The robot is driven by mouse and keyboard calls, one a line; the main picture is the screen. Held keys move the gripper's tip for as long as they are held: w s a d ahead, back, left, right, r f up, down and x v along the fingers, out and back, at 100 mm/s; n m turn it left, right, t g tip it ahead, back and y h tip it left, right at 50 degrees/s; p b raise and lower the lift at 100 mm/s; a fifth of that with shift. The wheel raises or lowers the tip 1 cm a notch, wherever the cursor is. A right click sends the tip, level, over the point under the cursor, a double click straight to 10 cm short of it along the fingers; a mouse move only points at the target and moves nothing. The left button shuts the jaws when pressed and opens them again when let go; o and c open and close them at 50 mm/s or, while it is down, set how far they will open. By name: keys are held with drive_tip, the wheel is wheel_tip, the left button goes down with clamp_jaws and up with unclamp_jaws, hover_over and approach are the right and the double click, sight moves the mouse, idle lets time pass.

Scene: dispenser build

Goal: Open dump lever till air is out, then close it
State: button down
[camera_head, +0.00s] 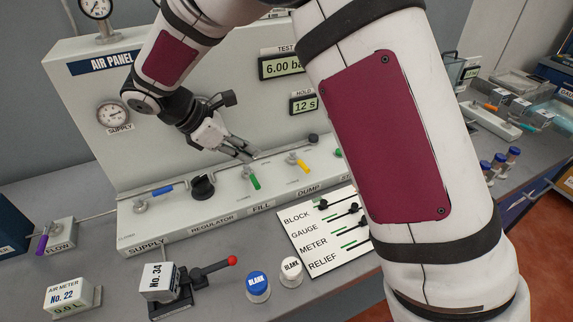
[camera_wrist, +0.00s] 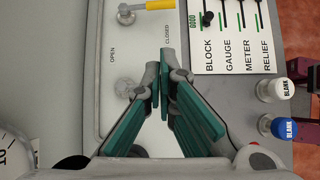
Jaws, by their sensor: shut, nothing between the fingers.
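The yellow dump lever (camera_head: 299,162) is on the sloped front of the air panel, above the DUMP label. Its handle points forward. In the wrist view the yellow lever (camera_wrist: 150,5) lies at the top edge, its handle on the side marked CLOSED. My gripper (camera_head: 252,158) is above the panel just behind the green fill lever (camera_head: 254,180), left of the dump lever and apart from it. In the wrist view my gripper (camera_wrist: 164,68) is shut and empty, its tips below the yellow lever. The fingers hide the fill lever's handle there.
The black regulator knob (camera_head: 203,187) and blue supply lever (camera_head: 162,190) are to the left. The TEST display (camera_head: 283,66) reads 6.00 ba, cut off by my arm. A red-knobbed clamp (camera_head: 232,261), BLANK caps and a slider card (camera_head: 322,235) lie in front.

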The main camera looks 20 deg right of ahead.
sight(300, 162)
drive_tip(key=shift+f, duration=0.15)
drive_tip(key=p+x, duration=0.2)
drive_tip(key=x, duration=0.8)
drive_tip(key=shift+w+d+f+p, duration=0.1)
drive_tip(key=shift+d+p, duration=0.2)
drive_tip(key=shift+d, duration=0.9)
drive_tip(key=shift+w+d+f, duration=0.2)
drive_tip(key=shift+d, duration=0.5)
drive_tip(key=shift+d, duration=0.1)
drive_tip(key=shift+s+d+n+t+p, duration=0.1)
drive_tip(key=shift+d+n+t+p, duration=0.05)
drive_tip(key=shift+n+t+p, duration=0.15)
